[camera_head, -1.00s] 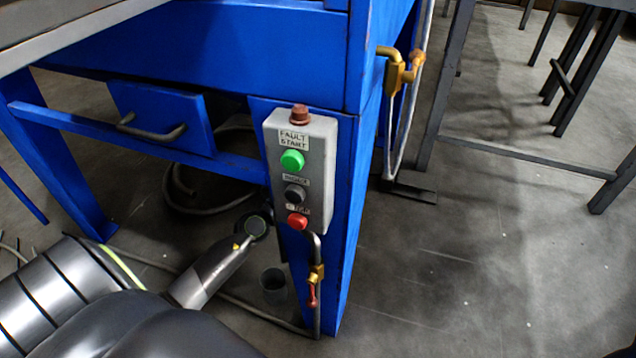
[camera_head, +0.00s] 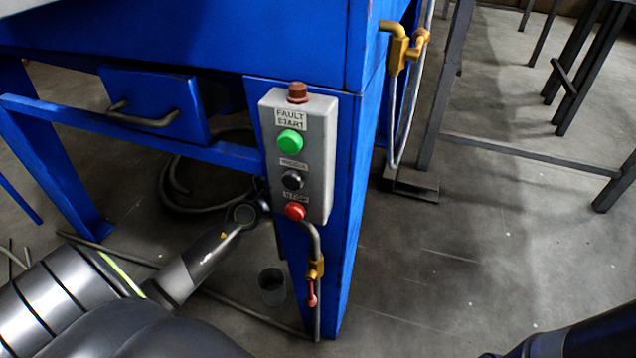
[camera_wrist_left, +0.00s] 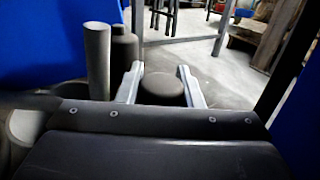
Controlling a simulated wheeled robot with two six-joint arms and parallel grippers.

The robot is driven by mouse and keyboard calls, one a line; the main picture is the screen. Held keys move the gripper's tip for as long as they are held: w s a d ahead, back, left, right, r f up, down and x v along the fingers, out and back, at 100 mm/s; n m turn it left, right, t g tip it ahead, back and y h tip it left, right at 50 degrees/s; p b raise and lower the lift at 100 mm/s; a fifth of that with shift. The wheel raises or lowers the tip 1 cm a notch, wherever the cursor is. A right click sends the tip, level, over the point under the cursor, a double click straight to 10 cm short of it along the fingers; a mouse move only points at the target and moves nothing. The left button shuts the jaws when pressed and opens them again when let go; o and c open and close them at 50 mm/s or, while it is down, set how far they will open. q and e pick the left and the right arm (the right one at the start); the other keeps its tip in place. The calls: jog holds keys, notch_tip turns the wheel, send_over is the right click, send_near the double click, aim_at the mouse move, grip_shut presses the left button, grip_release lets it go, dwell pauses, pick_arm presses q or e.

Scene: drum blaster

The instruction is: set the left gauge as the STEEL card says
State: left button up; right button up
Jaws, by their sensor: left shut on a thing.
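In the left wrist view, the two pale fingers of my left gripper (camera_wrist_left: 161,82) are shut on a dark, round, knob-like thing (camera_wrist_left: 162,90), one finger on each side of it. I cannot make out a gauge face or the STEEL card in either view. My right gripper is not in view.
A grey control box (camera_head: 300,155) with green, black and red buttons sits on the blue bench leg (camera_head: 345,240). A pipe with a red-handled valve (camera_head: 313,285) runs beside it, near a grey cup (camera_head: 271,287). A grey cylinder (camera_wrist_left: 97,60) stands left of the fingers.

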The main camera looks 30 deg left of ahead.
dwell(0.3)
pick_arm(q)
jog(key=o, duration=1)
